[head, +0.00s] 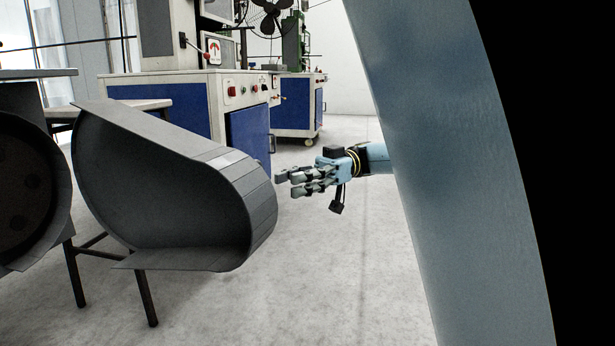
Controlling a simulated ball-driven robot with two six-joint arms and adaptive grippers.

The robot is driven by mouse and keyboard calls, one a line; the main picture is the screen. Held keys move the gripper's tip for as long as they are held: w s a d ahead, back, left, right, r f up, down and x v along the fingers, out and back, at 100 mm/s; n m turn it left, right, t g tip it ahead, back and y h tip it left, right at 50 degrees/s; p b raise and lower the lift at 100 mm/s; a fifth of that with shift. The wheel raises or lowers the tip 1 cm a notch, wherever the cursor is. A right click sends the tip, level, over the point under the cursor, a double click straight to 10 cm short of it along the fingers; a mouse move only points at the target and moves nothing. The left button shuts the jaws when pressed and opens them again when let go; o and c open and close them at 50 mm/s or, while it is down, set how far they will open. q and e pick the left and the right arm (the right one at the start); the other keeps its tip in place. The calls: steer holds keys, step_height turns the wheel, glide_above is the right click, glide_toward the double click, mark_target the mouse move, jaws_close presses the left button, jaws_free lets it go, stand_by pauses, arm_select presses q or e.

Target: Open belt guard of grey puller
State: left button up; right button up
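The belt guard (185,150) is a dark grey curved shell in the left half of the head view. It stands out away from the grey puller's round dark belt side (22,185) at the left edge, with its hollow side showing. My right gripper (287,182) is to the right of the guard's rounded end, apart from it in the picture. Its fingers point left, are spread a little and hold nothing. My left gripper is not in view.
Blue and white machine cabinets (180,95) with buttons stand behind the guard. Dark table legs (147,298) stand below it. The grey floor (320,270) is clear in the middle. My own large blue arm link covers much of the right side.

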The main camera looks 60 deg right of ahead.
steer(key=v, duration=0.4)
steer(key=shift+s+d, duration=0.1)
steer(key=shift+d, duration=0.1)
steer(key=shift+f, duration=0.15)
